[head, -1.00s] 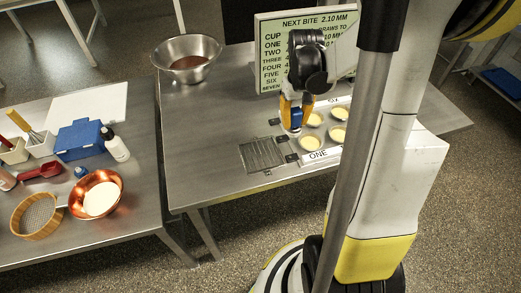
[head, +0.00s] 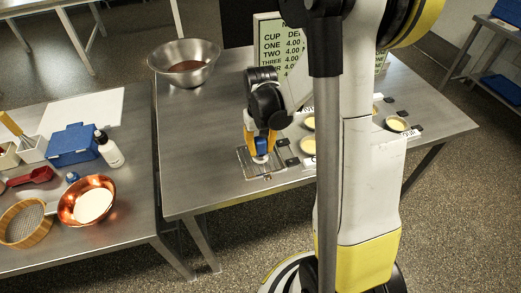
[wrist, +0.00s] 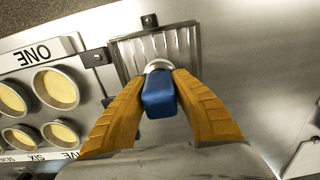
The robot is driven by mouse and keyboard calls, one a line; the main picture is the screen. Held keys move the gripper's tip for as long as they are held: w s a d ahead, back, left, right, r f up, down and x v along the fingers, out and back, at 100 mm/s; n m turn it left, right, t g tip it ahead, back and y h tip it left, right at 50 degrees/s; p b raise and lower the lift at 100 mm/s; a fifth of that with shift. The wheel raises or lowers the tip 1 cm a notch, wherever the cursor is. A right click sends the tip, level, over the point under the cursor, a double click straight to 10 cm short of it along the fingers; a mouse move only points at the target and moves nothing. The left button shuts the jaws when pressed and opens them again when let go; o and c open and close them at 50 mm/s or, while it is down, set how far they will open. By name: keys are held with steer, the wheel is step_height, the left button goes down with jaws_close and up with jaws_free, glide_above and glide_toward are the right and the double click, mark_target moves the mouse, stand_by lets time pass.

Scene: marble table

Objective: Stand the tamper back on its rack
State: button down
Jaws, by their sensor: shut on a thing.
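The tamper has a blue handle (head: 261,143) and a pale round foot. In the wrist view its blue handle (wrist: 160,93) is between the two yellow fingers of my gripper (wrist: 160,80). My gripper (head: 260,148) is shut on the tamper, which looks roughly upright with the foot down. The ribbed metal rack (head: 244,160) lies on the table; in the wrist view the rack (wrist: 155,45) is just beyond the handle. The foot overlaps the rack in both views. I cannot tell whether it touches the rack or hovers just above.
A steel bowl (head: 186,62) is at the back left, and a green sign (head: 281,42) stands behind my arm. Bare table (head: 195,130) lies left of the rack.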

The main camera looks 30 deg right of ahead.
steer(key=shift+f, duration=0.1)
steer(key=c, duration=1.2)
jaws_free()
steer(key=r+p, duration=0.1)
steer(key=r, duration=0.2)
steer(key=r+p, duration=0.1)
steer(key=r, duration=0.3)
steer(key=r+p, duration=0.2)
steer(key=r, duration=0.1)
steer(key=shift+s+d+r, duration=0.2)
steer(key=shift+d+r, duration=0.15)
steer(key=shift+r, duration=0.05)
steer(key=s+a+r+n+t+b, duration=0.2)
steer(key=s+a+r+t, duration=0.5)
steer(key=a, duration=0.7)
steer(key=s+r+n, duration=0.1)
steer(key=s+r, duration=0.1)
steer(key=s, duration=0.1)
steer(key=shift+b, duration=0.4)
